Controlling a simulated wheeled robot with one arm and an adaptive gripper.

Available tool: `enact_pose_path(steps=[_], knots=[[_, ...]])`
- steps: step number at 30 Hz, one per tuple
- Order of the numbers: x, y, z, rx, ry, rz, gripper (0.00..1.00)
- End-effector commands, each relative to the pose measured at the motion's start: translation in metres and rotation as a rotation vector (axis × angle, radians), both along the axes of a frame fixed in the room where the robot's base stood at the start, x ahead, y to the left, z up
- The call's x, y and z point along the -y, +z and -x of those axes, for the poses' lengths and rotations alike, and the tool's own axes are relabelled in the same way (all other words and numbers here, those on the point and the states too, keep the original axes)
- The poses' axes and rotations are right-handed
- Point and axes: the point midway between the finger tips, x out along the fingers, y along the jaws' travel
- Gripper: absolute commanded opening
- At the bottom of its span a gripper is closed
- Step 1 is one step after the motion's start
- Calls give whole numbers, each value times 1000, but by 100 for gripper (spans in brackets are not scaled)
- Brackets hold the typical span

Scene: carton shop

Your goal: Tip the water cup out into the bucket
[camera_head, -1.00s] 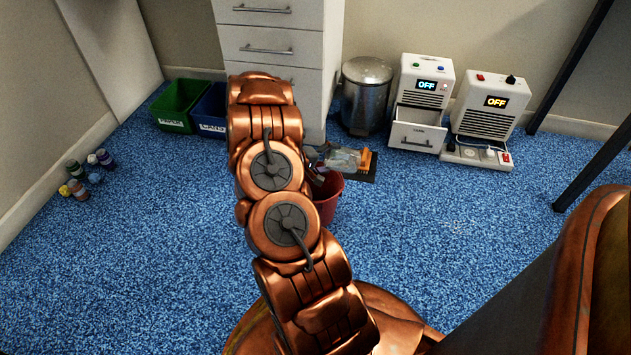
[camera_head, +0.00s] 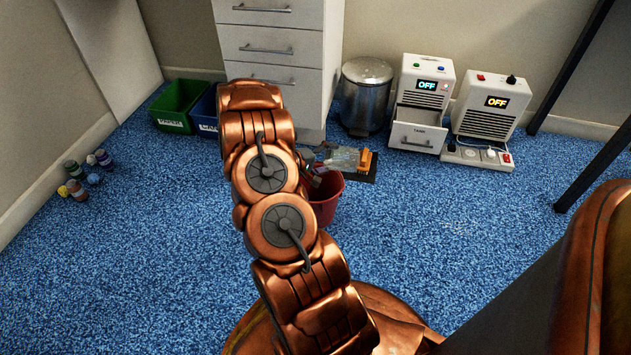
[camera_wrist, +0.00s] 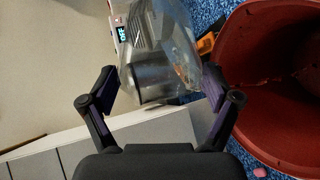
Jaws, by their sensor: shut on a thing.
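A clear see-through cup (camera_wrist: 160,45) sits between the two fingers of my gripper (camera_wrist: 160,82) in the wrist view, and the gripper is shut on it. In the head view the cup (camera_head: 343,158) shows as a pale clear shape, lying well over to the side above the back of the red bucket (camera_head: 325,205). The bucket's open mouth (camera_wrist: 265,75) is at the right of the wrist view, beside the cup. My gripper (camera_head: 313,170) is partly hidden behind my arm in the head view. I cannot tell the water level in the cup.
An orange-and-dark item (camera_head: 366,162) lies behind the bucket. A white drawer unit (camera_head: 280,50), a metal bin (camera_head: 366,95) and two white devices (camera_head: 420,100) reading OFF stand at the back. Green (camera_head: 178,105) and blue crates are left. Carpet right of the bucket is clear.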

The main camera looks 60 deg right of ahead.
Motion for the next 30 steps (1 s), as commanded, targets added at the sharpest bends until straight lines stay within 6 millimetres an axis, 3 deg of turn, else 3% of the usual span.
enact_pose_path(steps=[30], knots=[[-9, -12, -12, -93, 2, 82, 24]])
